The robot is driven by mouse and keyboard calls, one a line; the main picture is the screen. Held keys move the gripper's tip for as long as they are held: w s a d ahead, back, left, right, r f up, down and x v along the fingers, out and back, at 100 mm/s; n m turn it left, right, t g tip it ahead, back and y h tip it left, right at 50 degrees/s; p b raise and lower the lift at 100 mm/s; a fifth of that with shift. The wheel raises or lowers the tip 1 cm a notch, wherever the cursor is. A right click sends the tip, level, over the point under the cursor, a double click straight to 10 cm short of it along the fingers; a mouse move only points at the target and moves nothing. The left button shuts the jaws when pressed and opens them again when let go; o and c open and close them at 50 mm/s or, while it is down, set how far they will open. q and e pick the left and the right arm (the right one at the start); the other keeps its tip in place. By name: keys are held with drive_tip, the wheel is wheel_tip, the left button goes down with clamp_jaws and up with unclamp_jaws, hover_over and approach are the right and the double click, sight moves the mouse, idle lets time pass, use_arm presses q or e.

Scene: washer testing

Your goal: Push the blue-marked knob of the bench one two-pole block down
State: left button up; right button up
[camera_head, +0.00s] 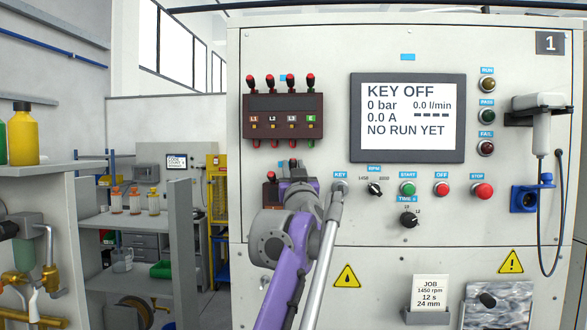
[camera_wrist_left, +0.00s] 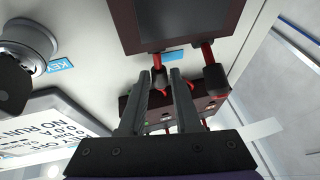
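The two-pole block of bench one shows as a dark maroon box (camera_head: 270,194) below the four-pole block, partly hidden by my left arm. In the left wrist view, which is upside down, the block (camera_wrist_left: 188,22) is at the top, with two black-and-red knobs. One knob (camera_wrist_left: 159,77) shows between my fingertips; the other knob (camera_wrist_left: 216,78) stands clear to the right. A small blue label (camera_wrist_left: 174,55) is on the panel by them. My left gripper (camera_wrist_left: 160,73) is open, a finger on each side of the first knob; contact cannot be told. It reaches the block in the head view (camera_head: 298,170).
The four-pole block (camera_head: 284,116) with its red knobs is just above. The KEY switch (camera_head: 340,187) is close to the right of my gripper. The display (camera_head: 408,118) reads KEY OFF. Shelves and a distant table are at left.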

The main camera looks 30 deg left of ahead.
use_arm(q)
clamp_jaws()
